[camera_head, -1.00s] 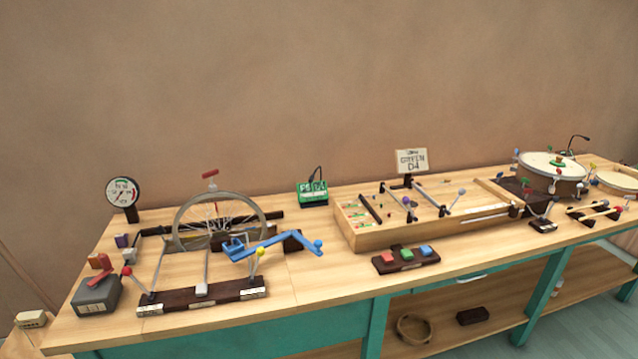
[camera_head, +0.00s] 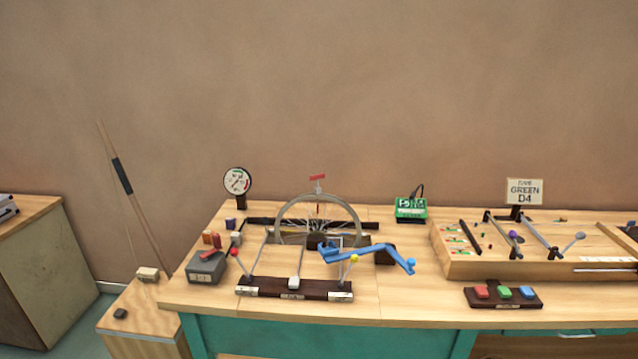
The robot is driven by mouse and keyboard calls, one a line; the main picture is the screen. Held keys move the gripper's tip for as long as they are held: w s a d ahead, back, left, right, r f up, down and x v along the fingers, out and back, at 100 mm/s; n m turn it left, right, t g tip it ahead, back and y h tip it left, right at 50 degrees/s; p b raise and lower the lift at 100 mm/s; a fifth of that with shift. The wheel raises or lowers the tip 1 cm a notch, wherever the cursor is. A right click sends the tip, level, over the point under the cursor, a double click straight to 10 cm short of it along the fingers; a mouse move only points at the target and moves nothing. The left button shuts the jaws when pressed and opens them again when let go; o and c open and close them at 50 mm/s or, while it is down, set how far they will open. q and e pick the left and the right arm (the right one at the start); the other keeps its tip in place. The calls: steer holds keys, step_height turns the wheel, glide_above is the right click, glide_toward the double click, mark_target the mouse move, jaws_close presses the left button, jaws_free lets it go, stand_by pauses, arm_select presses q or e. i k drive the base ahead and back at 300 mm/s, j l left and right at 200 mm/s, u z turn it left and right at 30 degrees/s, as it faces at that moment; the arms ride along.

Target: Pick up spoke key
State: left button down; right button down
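A small red T-shaped handle (camera_head: 317,177), which looks like the spoke key, stands upright at the top of the spoked wheel (camera_head: 283,213). The wheel stands on the wooden workbench, its lower part hidden behind other parts. A blue crank-like arm (camera_head: 383,252) lies across in front of the wheel's right side. Neither of my grippers shows in the head view.
A dial gauge (camera_head: 237,181) stands left of the wheel and a grey box (camera_head: 206,267) sits in front of it. A green display (camera_head: 411,208), a wooden string box (camera_head: 462,268) and colored buttons (camera_head: 504,293) are to the right.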

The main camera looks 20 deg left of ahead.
mark_target(317, 190)
steer(key=i+l, duration=0.45)
steer(key=l, duration=0.15)
steer(key=i+l, duration=0.45)
steer(key=l, duration=0.15)
